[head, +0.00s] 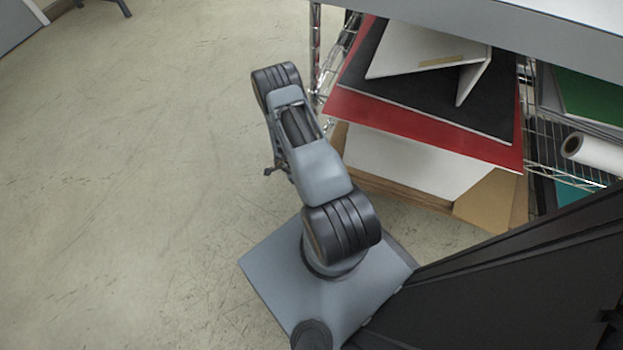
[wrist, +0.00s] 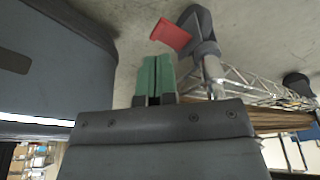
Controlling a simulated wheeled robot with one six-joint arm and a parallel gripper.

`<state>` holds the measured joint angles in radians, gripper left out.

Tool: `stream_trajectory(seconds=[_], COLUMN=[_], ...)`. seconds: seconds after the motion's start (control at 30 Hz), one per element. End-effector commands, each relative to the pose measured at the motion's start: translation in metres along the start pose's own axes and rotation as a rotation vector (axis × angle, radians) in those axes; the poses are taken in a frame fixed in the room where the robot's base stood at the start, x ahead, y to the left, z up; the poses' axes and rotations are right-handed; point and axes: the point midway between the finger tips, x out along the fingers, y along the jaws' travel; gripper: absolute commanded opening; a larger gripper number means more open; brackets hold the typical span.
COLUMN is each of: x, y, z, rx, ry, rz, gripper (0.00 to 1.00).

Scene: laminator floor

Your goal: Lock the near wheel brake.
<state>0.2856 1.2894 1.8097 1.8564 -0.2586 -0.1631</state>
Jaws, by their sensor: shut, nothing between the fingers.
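The red brake lever (wrist: 171,35) sticks out from a dark caster wheel (wrist: 201,32) at the top of the wrist view. The caster sits at the foot of a metal rack post (wrist: 214,72). My gripper (wrist: 154,76) has green fingertips pressed together, with nothing between them. In the picture the tips lie just short of the lever's edge, with a thin gap of floor between. I cannot tell how far apart they are in depth. In the head view, the lever, the caster and my gripper's fingertips do not show.
The wire rack shelf (wrist: 245,86) runs right from the post, with a second caster (wrist: 298,84) farther along. In the head view, a red board (head: 430,128) and other sheets overhang the rack's edge beside my arm. The floor (head: 130,170) to the left is clear.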

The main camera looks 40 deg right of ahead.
Motion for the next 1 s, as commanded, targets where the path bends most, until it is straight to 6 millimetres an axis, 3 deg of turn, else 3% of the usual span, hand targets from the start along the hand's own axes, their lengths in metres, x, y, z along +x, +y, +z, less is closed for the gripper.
stream_trajectory(seconds=[0.03, 0.1, 0.4, 1.0], x=[-0.017, -0.03, -0.068, -0.076], y=[0.0, 0.0, 0.0, 0.001], z=[-0.001, -0.001, 0.0, 0.0], rx=[-0.001, -0.001, -0.001, 0.0], ry=[0.0, 0.0, 0.0, 0.0], rz=[-0.001, -0.001, 0.0, 0.001], gripper=[0.0, 0.0, 0.0, 0.0])
